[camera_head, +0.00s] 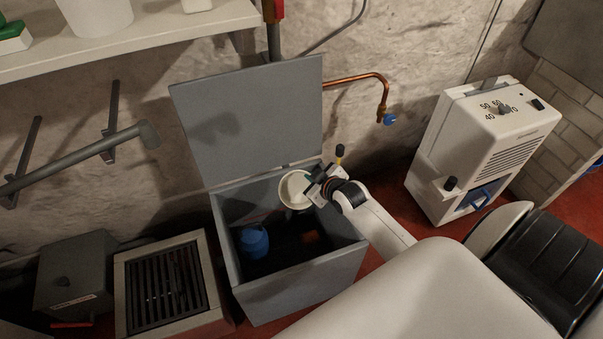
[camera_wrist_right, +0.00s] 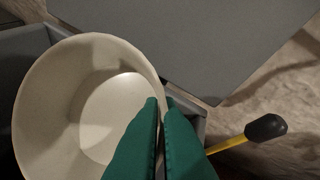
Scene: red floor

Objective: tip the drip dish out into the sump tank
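The drip dish (camera_head: 295,189) is a round off-white bowl. It is above the open sump tank (camera_head: 300,282), a grey box with its lid (camera_head: 250,120) raised against the wall. My right gripper (camera_head: 314,187) is at the right side of the dish. In the right wrist view its green fingers (camera_wrist_right: 160,112) are closed on the rim of the dish (camera_wrist_right: 50,100). The dish's mouth faces that camera, and its inside looks pale and smooth; I cannot tell whether it holds liquid. A blue pump-like object (camera_head: 253,243) is inside the tank. My left gripper is out of view.
A yellow rod with a black knob (camera_wrist_right: 265,128) stands near the tank's back edge. A copper pipe (camera_head: 360,78) is on the wall. A white dehumidifier (camera_head: 485,135) stands right; a grated box (camera_head: 165,285) is left of the tank. A shelf (camera_head: 150,40) is upper left.

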